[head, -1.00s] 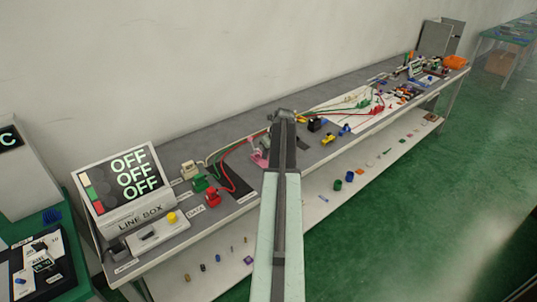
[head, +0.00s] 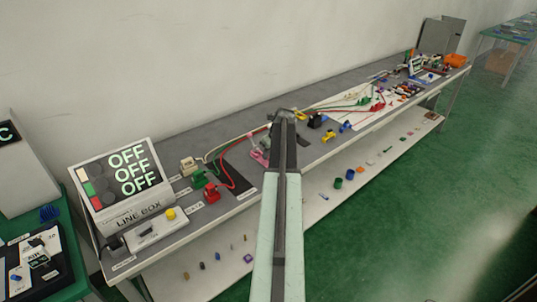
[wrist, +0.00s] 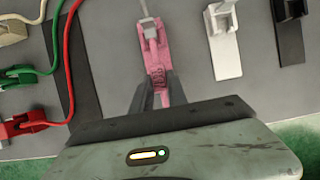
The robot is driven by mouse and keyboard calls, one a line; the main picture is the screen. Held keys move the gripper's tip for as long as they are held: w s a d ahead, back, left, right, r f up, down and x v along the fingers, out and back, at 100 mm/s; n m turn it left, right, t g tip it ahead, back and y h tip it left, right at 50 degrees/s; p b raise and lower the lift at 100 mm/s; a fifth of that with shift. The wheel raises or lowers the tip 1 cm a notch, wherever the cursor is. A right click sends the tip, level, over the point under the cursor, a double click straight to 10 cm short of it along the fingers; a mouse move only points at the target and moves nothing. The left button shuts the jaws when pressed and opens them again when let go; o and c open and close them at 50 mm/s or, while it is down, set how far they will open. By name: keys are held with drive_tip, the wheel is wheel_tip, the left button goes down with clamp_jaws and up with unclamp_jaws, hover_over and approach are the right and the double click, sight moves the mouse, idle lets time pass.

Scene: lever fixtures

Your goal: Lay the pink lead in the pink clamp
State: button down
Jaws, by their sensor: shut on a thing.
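The pink clamp (wrist: 151,45) stands on the grey bench top in the upper middle of the wrist view. A pale grey bar sticks up and away from its far end. It shows as a small pink shape (head: 258,157) just left of my arm in the head view. My gripper (wrist: 161,99) is at the clamp's near side, its dark fingers shut on a pink piece that looks like the pink lead (wrist: 174,94). The pink parts overlap, so I cannot tell how far the lead sits in the clamp. In the head view, my arm hides the fingertips.
A white clamp (wrist: 224,45) and a black clamp (wrist: 286,35) stand to the right. Red (head: 211,193), green (head: 199,180) and white (head: 188,166) blocks with cables stand left, near the line box (head: 122,185). A lower shelf holds small loose parts.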

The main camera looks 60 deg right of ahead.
drive_tip(key=shift+f+b, duration=0.3)
drive_tip(key=shift+f, duration=0.15)
drive_tip(key=shift+f, duration=0.15)
drive_tip(key=shift+f+b, duration=0.45)
drive_tip(key=shift+b, duration=0.15)
drive_tip(key=c, duration=0.7)
unclamp_jaws()
drive_tip(key=shift+c, duration=0.2)
wheel_tip(320, 180, up, 7)
drive_tip(key=p, duration=0.7)
drive_tip(key=shift+r, duration=0.1)
